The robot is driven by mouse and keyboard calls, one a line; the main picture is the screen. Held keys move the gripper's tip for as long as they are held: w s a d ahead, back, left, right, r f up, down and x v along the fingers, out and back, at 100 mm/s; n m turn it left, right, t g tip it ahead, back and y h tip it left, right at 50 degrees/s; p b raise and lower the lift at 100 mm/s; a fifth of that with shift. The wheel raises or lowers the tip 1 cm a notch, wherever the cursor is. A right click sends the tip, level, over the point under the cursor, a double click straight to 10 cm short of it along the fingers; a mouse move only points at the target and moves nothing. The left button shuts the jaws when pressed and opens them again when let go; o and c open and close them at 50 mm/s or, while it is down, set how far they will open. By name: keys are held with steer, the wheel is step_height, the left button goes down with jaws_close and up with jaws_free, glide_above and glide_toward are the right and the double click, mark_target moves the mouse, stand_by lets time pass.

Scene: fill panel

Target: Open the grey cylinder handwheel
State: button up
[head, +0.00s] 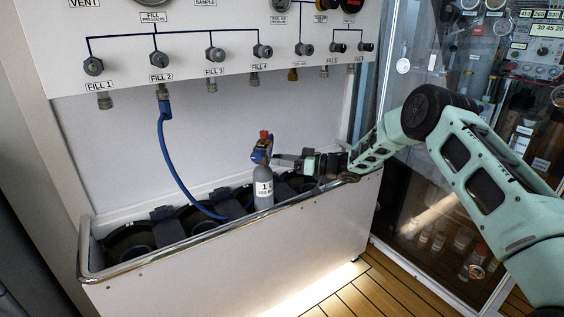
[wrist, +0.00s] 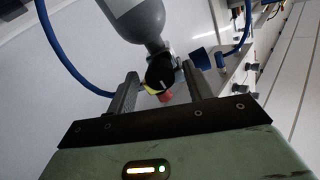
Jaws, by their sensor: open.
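The grey cylinder (head: 263,190) stands upright in the trough, with a white label on its body and a valve at its top. A red part (head: 264,135) and a blue part show at the valve. My gripper (head: 283,160) reaches in from the right at valve height. In the wrist view the grey cylinder (wrist: 138,18) is at the top, and its black round handwheel (wrist: 161,72) lies between the two fingers of my gripper (wrist: 157,84). The fingers are apart, one on each side. I cannot tell whether either touches the wheel.
The white trough (head: 230,257) has a metal rail along its front edge and dark round holders inside. A blue hose (head: 168,160) hangs from the FILL 2 outlet into the trough. The fill panel (head: 200,60) with several knobs is above. A glass cabinet (head: 440,220) stands at right.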

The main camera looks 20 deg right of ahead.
steer(key=shift+w+a, duration=0.1)
steer(key=shift+a, duration=0.05)
steer(key=shift+c, duration=0.2)
steer(key=c, duration=0.9)
